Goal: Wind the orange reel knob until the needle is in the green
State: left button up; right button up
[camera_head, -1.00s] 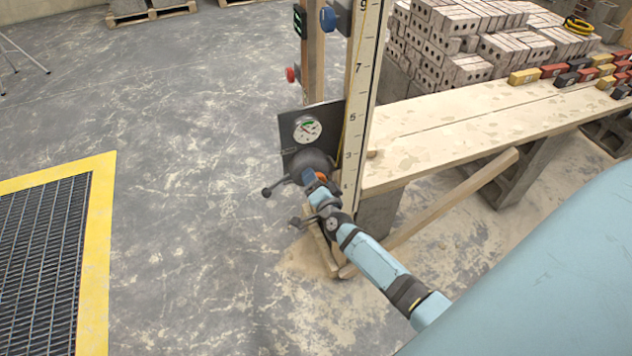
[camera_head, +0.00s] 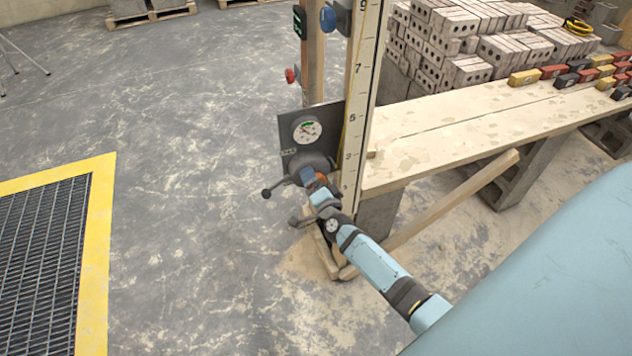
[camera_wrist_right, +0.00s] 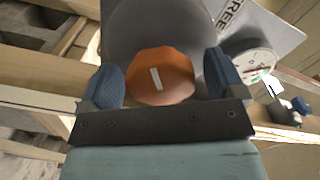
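The orange reel knob (camera_wrist_right: 160,76) faces my right wrist camera, with a short pale bar on its front. My right gripper (camera_wrist_right: 164,80) straddles it, one blue finger on each side. A narrow dark gap shows between the knob and the right finger; the left finger is very close to it or touching. In the head view my right gripper (camera_head: 312,178) covers most of the knob. My left gripper is out of view.
A numbered upright staff (camera_head: 361,90) stands beside the reel. Dark handles (camera_head: 267,193) stick out at the reel's left. A plank bench (camera_head: 440,135) with coloured blocks runs right. A yellow-edged floor grate (camera_head: 97,240) lies left; the floor between is clear.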

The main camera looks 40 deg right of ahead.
jog(key=v, duration=1.3)
jog(key=shift+s, duration=0.4)
